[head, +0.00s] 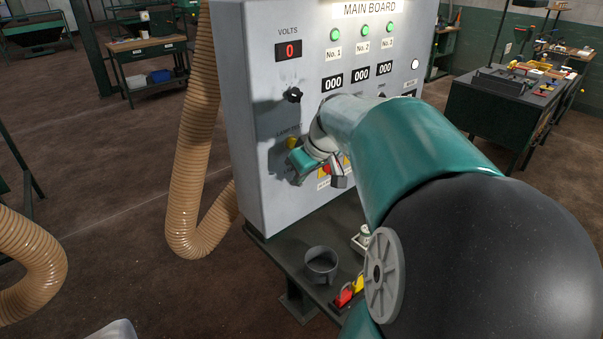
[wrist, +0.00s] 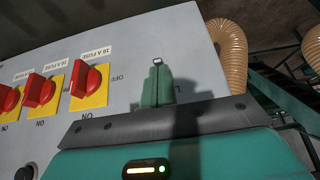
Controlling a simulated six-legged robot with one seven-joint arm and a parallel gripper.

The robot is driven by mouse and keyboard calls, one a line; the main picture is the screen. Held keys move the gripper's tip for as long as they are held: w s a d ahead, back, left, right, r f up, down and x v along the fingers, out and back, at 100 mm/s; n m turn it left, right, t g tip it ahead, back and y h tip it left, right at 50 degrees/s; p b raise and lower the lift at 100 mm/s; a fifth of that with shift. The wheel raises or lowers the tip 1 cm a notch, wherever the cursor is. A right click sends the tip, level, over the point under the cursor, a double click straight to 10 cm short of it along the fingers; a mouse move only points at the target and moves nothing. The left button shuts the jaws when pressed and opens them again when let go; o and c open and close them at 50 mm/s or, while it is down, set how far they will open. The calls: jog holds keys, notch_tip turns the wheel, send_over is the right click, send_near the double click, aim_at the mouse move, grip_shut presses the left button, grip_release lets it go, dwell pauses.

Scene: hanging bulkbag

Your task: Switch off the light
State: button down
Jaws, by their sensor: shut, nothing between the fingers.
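The grey main board (head: 275,205) stands upright in front of me. My gripper (head: 300,163) is at the lower left of its face, its green fingers shut and empty. In the wrist view the shut fingers (wrist: 157,64) point at the bare-looking panel beside the row of red knobs. A bit of yellow plate (head: 292,143) shows just above the gripper in the head view, under faint lettering; its switch, if any, is hidden. A red rotary knob (wrist: 86,82) on a yellow plate marked ON and OFF is nearest the fingers. I cannot tell whether the fingertips touch the panel.
Several red knobs line up to the left in the wrist view. A black knob (head: 292,95) is under the VOLTS display (head: 289,50). Green lamps (head: 363,45) are near the top. A ribbed tan hose (head: 196,130) hangs left of the board. A dark cup (head: 321,264) stands on the ledge below.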

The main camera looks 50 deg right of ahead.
jog(key=s+f+t, duration=0.1)
jog(key=f+t, duration=0.1)
jog(key=t, duration=0.1)
jog(key=shift+s+a+f+t+h, duration=0.2)
jog(key=shift+s+t+h, duration=0.1)
jog(key=shift+s+h, duration=0.1)
jog(key=shift+w+r, duration=0.1)
jog(key=shift+r, duration=0.75)
jog(key=shift+r, duration=0.1)
